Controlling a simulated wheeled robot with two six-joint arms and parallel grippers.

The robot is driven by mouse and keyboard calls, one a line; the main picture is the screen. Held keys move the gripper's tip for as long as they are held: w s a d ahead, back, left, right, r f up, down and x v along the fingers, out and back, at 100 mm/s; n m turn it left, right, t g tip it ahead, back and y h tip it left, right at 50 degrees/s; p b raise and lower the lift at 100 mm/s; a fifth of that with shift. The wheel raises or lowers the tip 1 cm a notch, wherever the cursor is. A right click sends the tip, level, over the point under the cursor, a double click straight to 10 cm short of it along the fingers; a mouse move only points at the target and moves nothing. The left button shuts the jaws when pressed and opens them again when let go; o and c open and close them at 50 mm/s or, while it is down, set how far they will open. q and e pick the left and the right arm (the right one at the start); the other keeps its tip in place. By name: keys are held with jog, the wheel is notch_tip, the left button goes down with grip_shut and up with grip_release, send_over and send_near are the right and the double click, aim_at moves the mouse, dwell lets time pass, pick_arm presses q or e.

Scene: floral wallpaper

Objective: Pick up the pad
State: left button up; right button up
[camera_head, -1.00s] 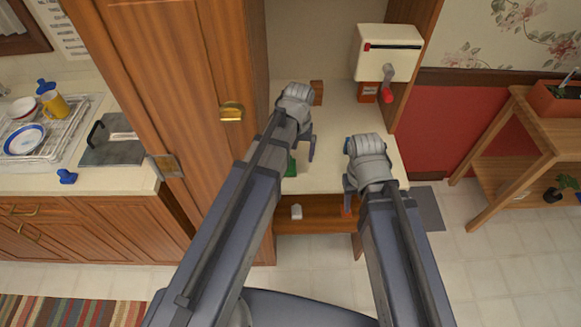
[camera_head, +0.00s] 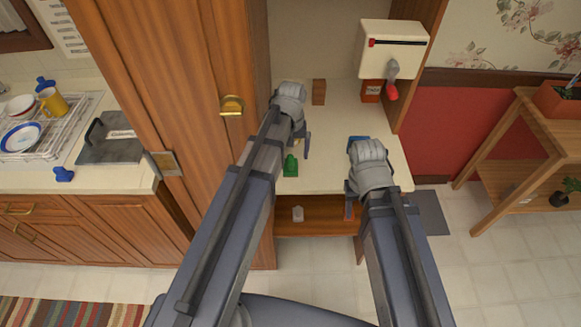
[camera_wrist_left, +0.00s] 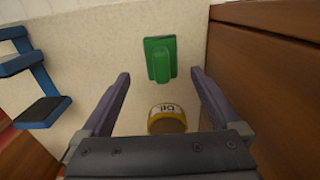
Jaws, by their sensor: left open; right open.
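A green block with a raised middle, which may be the pad, lies on the pale counter in the head view (camera_head: 290,166). It also shows in the left wrist view (camera_wrist_left: 160,59), beyond and between my fingertips. My left gripper (camera_wrist_left: 160,80) is open and empty, with its fingers apart on either side below the green block. In the head view my left gripper (camera_head: 304,138) is above the counter near the block, its fingers partly hidden by its own wrist. My right gripper (camera_head: 350,205) is by the counter's front right part; its fingers are mostly hidden.
A yellow-banded round jar (camera_wrist_left: 167,118) stands just below the green block in the left wrist view. A blue object (camera_wrist_left: 38,110) is at the left there. A brown block (camera_head: 319,92), a red box (camera_head: 371,91) and a white wall-mounted device (camera_head: 393,47) are at the back. A wooden cabinet (camera_head: 165,75) stands left.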

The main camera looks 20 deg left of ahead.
aim_at(291, 158)
pick_arm(q)
jog(key=f+b, duration=0.4)
jog(key=f, duration=0.1)
jog(key=shift+s, duration=0.2)
grip_shut()
jog(key=shift+r, duration=0.1)
dwell(0.5)
notch_tip(291, 158, up, 10)
jog(key=p, duration=0.9)
jog(key=shift+p, duration=0.4)
